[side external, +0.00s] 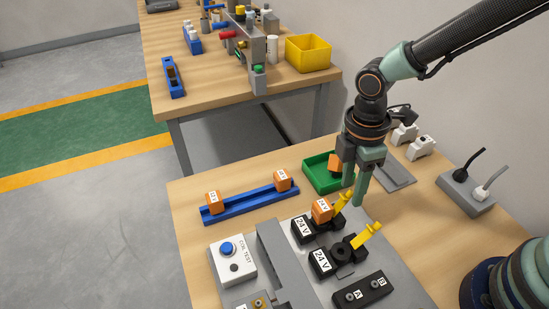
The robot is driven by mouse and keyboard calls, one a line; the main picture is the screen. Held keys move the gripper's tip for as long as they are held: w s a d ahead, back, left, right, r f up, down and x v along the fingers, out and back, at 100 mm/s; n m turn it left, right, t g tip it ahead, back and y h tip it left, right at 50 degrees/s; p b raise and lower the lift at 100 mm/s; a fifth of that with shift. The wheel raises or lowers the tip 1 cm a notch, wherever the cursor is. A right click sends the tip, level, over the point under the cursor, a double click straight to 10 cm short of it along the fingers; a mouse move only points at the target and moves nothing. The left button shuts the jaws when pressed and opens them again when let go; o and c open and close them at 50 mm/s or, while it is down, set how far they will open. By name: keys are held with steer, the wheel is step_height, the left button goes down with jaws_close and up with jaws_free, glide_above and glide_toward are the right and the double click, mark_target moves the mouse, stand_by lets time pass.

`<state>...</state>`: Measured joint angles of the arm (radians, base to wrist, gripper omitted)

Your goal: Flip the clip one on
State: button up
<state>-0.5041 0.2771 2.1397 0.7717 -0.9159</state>
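Two black sockets marked 24 V sit on the grey plate. The far socket (303,230) holds an orange block (322,211) and has a yellow clip (343,201) standing up at a tilt on its right. The near socket (324,262) holds no block, and its yellow clip (368,235) is also raised. Which one is clip one cannot be read here. My gripper (353,196) points down just above and behind the far clip, its green fingers slightly apart with nothing visible between them. Contact with the clip cannot be told.
A green bin (315,178) with an orange block (335,162) stands behind my gripper. A blue rail (249,207) carries two orange blocks. A coil test box (232,262), a black A/B block (362,291) and a grey plug strip (466,195) stand around.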

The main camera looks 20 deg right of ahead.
jaws_close()
steer(key=shift+w, duration=0.1)
steer(key=shift+a+r, duration=0.2)
steer(key=shift+a, duration=0.35)
steer(key=shift+o, duration=1)
jaws_free()
step_height(320, 180, up, 12)
steer(key=w, duration=0.1)
steer(key=shift+a, duration=0.25)
